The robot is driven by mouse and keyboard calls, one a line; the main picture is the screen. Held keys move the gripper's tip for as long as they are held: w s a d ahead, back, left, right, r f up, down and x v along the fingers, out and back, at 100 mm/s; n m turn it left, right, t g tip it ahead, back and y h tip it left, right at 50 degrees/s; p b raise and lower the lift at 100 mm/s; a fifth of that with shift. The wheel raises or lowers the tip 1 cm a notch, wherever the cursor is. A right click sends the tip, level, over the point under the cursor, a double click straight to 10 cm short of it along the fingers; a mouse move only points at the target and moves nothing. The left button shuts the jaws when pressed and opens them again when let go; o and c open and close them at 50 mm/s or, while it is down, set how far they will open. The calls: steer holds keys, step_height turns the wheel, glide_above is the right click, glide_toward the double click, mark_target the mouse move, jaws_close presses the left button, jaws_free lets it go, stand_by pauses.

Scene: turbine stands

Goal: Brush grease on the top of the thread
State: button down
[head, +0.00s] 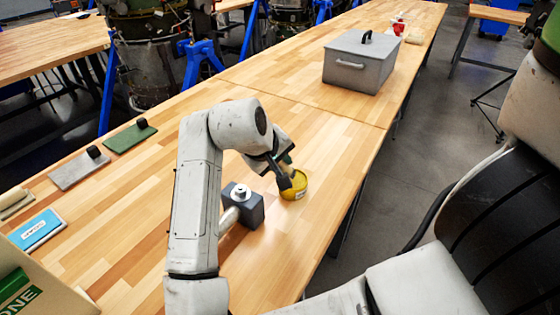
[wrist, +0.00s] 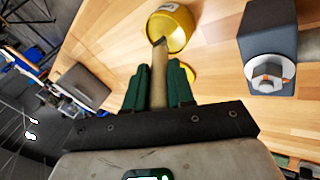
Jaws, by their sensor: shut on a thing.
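My gripper (wrist: 157,78) has green fingers closed on the wooden handle of a brush (wrist: 159,88). In the head view, my gripper (head: 278,166) points down at the yellow grease tin (head: 297,193). The brush's tip overlaps the mouth of the tin (wrist: 182,30) in the wrist view; how deep it reaches cannot be told. The upright thread with a nut (head: 240,192) stands on a dark grey block (head: 251,214), just left of the tin. In the wrist view the nut and thread (wrist: 268,74) are at the right, apart from the brush.
A grey metal box (head: 358,75) with handles stands farther along the bench. The bench's right edge is close to the tin. Bare wood lies beyond the tin.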

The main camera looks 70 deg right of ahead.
steer(key=shift+f, duration=0.45)
stand_by(1.1)
steer(key=shift+r, duration=0.15)
step_height(320, 180, up, 7)
steer(key=p, duration=0.6)
steer(key=shift+s, duration=0.1)
stand_by(0.9)
